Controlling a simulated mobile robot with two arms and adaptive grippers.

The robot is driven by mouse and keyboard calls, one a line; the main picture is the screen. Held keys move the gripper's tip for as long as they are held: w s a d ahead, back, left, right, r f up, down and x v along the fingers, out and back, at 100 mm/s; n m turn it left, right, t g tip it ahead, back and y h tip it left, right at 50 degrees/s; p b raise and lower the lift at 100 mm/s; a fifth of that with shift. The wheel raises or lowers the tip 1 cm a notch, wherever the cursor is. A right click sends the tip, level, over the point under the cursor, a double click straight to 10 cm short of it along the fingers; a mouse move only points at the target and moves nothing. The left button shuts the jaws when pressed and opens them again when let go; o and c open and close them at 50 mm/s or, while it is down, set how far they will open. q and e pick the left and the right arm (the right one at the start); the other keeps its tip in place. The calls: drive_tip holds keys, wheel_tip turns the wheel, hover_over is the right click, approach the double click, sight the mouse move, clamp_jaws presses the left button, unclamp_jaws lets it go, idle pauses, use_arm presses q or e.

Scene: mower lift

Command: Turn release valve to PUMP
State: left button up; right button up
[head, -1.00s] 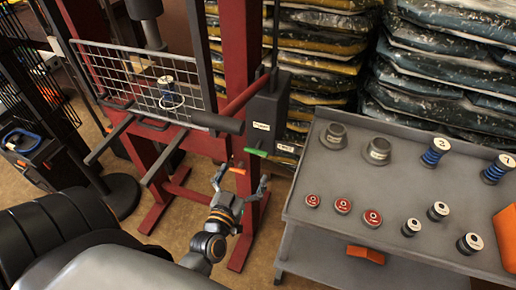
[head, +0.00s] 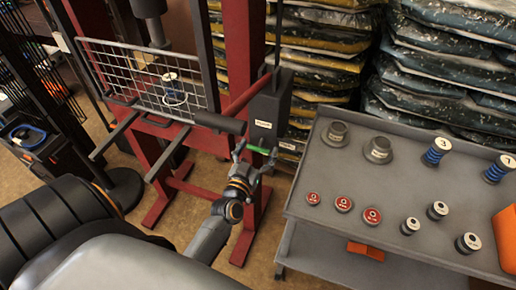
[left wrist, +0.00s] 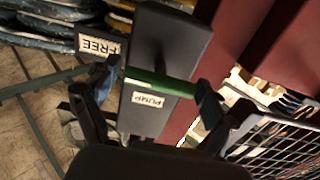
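The release valve's green handle (head: 258,150) is low on the front of the dark pump box (head: 268,110). In the left wrist view the handle (left wrist: 160,84) lies crosswise on the box. The FREE label (left wrist: 98,45) is off its left end, and the PUMP label (left wrist: 148,100) is just beside its middle. My left gripper (head: 256,154) is open, with one finger near each end of the handle. Whether the fingers touch the handle I cannot tell. My right gripper is not in view.
A red press frame (head: 245,60) with a wire mesh guard (head: 150,80) stands left of the box. A grey cart (head: 320,185) with weights and springs is close on the right. Stacked bags (head: 440,70) fill the back.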

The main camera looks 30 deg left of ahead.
use_arm(q)
drive_tip(key=c, duration=0.3)
drive_tip(key=n, duration=0.3)
drive_tip(key=shift+r+n+p, duration=0.1)
drive_tip(key=shift+n+p, duration=0.2)
drive_tip(key=n, duration=0.4)
drive_tip(key=shift+a+n, duration=0.1)
drive_tip(key=shift+n, duration=0.2)
drive_tip(key=n, duration=0.5)
drive_tip(key=shift+n+b, duration=0.55)
drive_tip(key=shift+n, duration=1.75)
drive_tip(key=o, duration=1)
